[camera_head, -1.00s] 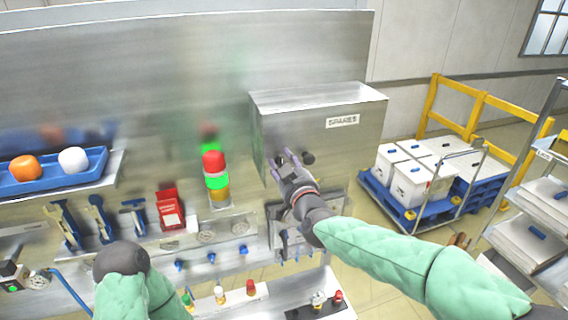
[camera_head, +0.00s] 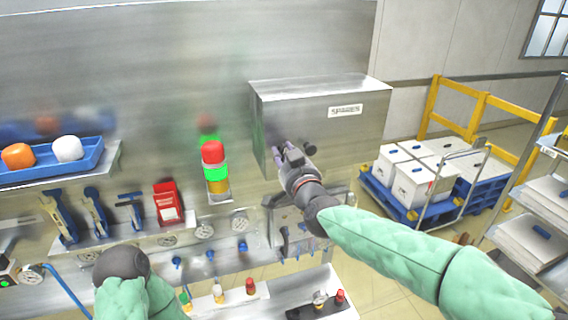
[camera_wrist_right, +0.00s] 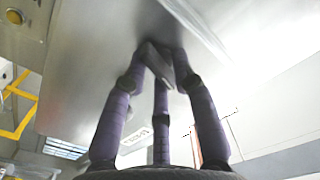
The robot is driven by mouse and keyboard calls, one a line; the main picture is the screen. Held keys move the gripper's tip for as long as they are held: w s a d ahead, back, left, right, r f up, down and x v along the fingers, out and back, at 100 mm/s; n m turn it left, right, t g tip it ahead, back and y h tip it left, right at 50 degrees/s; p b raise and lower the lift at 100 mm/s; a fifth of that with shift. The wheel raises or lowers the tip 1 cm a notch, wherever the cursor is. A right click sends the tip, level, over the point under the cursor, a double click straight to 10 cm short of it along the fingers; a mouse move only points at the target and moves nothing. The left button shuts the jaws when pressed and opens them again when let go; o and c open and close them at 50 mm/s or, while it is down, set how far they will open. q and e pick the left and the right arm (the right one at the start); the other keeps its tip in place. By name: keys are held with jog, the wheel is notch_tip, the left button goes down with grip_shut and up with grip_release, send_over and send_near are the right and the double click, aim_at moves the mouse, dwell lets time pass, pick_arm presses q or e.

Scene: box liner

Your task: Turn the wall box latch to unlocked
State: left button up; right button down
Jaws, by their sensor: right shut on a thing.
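The wall box (camera_head: 345,130) is a grey metal box with a SPARES label, fixed to the steel back panel right of centre in the head view. My right gripper (camera_head: 283,153) is at the lower left of its front face. In the right wrist view my right gripper (camera_wrist_right: 160,58) has its purple fingers closed around a small grey bar, the latch (camera_wrist_right: 158,66), close to the metal face. The fingers cover most of the latch, so its angle is hard to tell. My left arm shows at the lower left, but its fingers are not visible.
A stack light (camera_head: 214,172) stands left of the box. A blue tray (camera_head: 95,160) with an orange and a white object is at far left. A red case (camera_head: 168,203) and blue-handled tools stand on the ledge. White crates (camera_head: 412,185) sit on blue pallets at right.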

jog(key=shift+f+m+b, duration=0.2)
jog(key=shift+m+b, duration=1.35)
jog(key=shift+m, duration=0.8)
jog(key=shift+f+m+b, duration=0.15)
jog(key=shift+m+b, duration=1.4)
jog(key=shift+m, duration=0.85)
jog(key=shift+f+m+b, duration=0.2)
jog(key=shift+m+b, duration=1.35)
jog(key=shift+m, duration=0.8)
jog(key=c, duration=1.2)
grip_release()
jog(key=shift+c, duration=0.2)
jog(key=shift+o, duration=0.2)
jog(key=shift+w+d, duration=0.1)
jog(key=shift+r, duration=0.1)
